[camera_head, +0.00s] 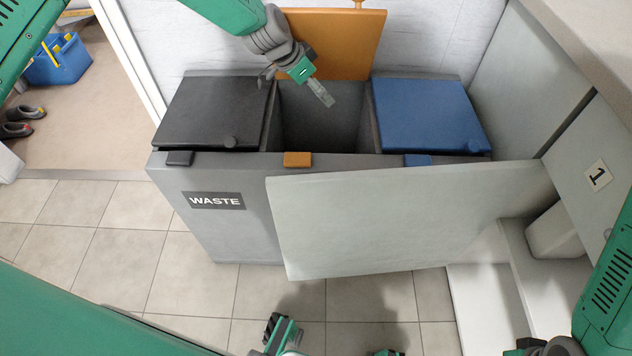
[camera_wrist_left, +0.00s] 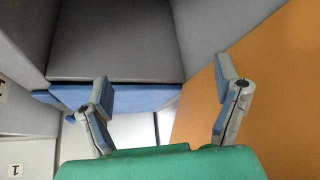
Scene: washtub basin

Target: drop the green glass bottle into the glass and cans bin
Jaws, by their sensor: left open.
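The green glass bottle is not visible in either view. The grey bin unit (camera_head: 225,235) has three compartments side by side. The middle one (camera_head: 320,118) is open, with its orange lid (camera_head: 345,42) raised at the back. Its dark inside shows no bottle. My left gripper (camera_head: 321,93) is above this opening, near the orange lid. In the left wrist view its fingers (camera_wrist_left: 168,86) are spread with nothing between them, and the orange lid (camera_wrist_left: 285,85) is at right. My right arm (camera_head: 607,290) shows at the right edge; its gripper is not in view.
The black lid (camera_head: 213,112) at left, over the part labelled WASTE, and the blue lid (camera_head: 430,112) at right are shut. A pale panel (camera_head: 410,215) hides much of the bin's front. The tiled floor (camera_head: 110,250) at left is clear; a blue bucket (camera_head: 60,62) stands farther back.

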